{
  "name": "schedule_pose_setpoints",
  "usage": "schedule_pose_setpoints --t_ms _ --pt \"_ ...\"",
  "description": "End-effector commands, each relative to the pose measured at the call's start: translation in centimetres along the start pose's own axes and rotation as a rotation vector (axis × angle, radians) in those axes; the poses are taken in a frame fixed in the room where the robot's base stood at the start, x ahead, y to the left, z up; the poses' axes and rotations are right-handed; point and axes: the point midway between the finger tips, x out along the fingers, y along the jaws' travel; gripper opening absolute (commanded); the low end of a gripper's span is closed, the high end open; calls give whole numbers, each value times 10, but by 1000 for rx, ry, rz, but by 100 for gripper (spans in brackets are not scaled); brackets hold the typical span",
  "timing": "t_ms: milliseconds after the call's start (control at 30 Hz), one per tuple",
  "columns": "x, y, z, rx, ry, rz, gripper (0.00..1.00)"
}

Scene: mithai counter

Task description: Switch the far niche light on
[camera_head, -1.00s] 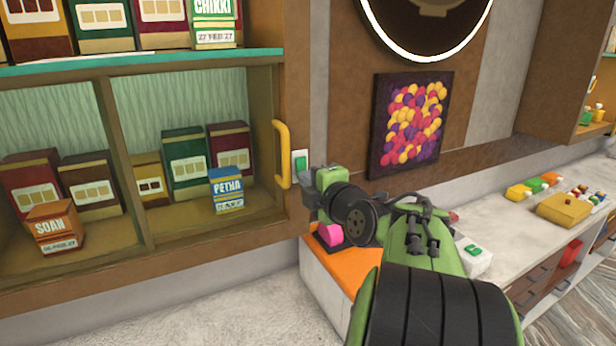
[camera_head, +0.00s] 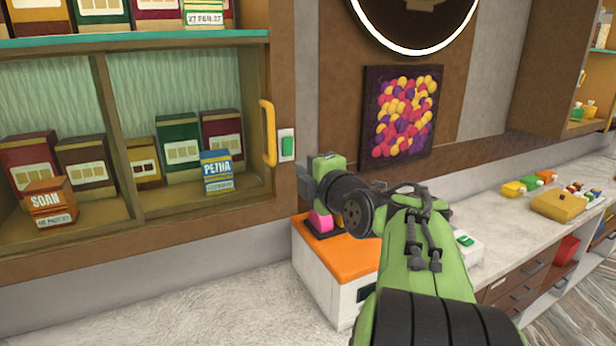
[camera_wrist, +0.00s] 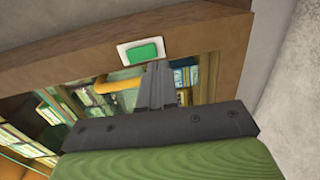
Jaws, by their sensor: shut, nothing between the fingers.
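A green rocker switch (camera_head: 287,145) on a white plate sits on the brown frame right of the glazed niche (camera_head: 190,190) with sweet boxes. In the wrist view the switch (camera_wrist: 145,51) is just beyond my fingertips, and a gap seems to show between them. My gripper (camera_wrist: 157,72) is shut and empty, its fingers side by side. In the head view my arm reaches to the right of the switch; my fingertips are hidden there. Whether the niche is lit, I cannot tell.
A yellow handle (camera_head: 268,132) stands out left of the switch. Below my wrist is an orange-topped box (camera_head: 340,262) with a pink item (camera_head: 320,221). A picture (camera_head: 402,115) hangs to the right. Another niche (camera_head: 590,95) is at the far right.

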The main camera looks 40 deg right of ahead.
Motion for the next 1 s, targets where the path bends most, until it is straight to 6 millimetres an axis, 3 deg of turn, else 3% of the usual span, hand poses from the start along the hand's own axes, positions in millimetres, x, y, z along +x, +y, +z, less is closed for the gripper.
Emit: schedule_pose_setpoints --t_ms 300,500,1000 --pt "-60 -15 2 -1 -7 3 0" --pt "-90 -20 1 -1 -4 3 0" --pt "-95 -19 1 0 -3 1 0"
